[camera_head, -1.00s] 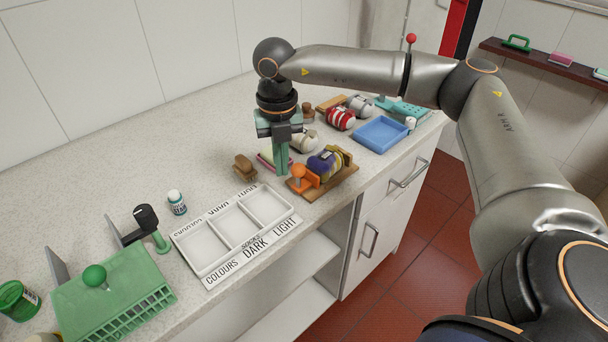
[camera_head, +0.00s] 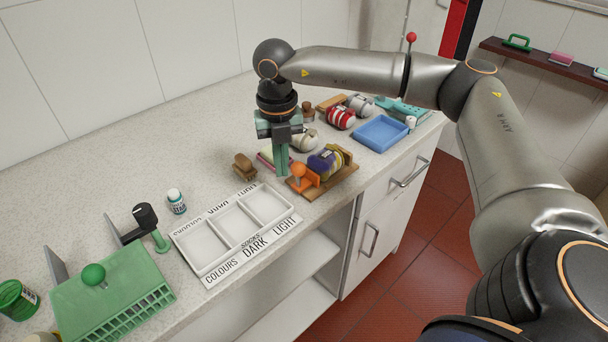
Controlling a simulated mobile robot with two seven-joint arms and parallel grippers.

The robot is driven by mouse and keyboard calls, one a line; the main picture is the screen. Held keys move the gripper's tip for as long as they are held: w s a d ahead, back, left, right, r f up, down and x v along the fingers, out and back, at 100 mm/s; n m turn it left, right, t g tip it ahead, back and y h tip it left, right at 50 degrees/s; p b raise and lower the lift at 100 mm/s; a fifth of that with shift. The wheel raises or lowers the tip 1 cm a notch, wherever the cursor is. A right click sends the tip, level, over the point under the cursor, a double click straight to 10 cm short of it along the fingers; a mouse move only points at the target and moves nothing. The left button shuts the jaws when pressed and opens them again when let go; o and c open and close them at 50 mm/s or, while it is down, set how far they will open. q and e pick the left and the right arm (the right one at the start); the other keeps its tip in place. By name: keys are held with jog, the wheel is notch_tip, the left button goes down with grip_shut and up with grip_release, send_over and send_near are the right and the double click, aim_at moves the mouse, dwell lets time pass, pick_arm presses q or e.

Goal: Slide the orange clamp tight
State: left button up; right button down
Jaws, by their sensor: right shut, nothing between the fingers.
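The orange clamp (camera_head: 303,178) with its round knob sits at the left end of a wooden board (camera_head: 332,186) near the counter's front edge. A purple and yellow bundle (camera_head: 325,162) lies on the board, right of the clamp. My right gripper (camera_head: 282,172) points straight down with its green fingers shut and empty. Its fingertips are just left of and behind the clamp; I cannot tell whether they touch it. My left gripper is not in view.
A white three-compartment tray (camera_head: 229,212) lies in front left. A brown wooden brush (camera_head: 244,166) and a pink item (camera_head: 265,160) are close to the gripper. A blue tray (camera_head: 380,134) and a red striped bundle (camera_head: 340,118) stand farther right. A green rack (camera_head: 112,292) is at lower left.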

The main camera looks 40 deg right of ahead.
aim_at(296, 165)
jog(key=shift+f+b, duration=1.05)
jog(key=shift+f, duration=0.7)
jog(key=shift+d, duration=0.15)
jog(key=shift+w+d, duration=0.2)
jog(key=shift+d, duration=1.6)
jog(key=shift+r, duration=0.1)
notch_tip(296, 165, up, 7)
jog(key=a+p, duration=0.2)
jog(key=p, duration=0.3)
jog(key=shift+p, duration=0.35)
jog(key=shift+s+a, duration=0.1)
jog(key=shift+s, duration=0.1)
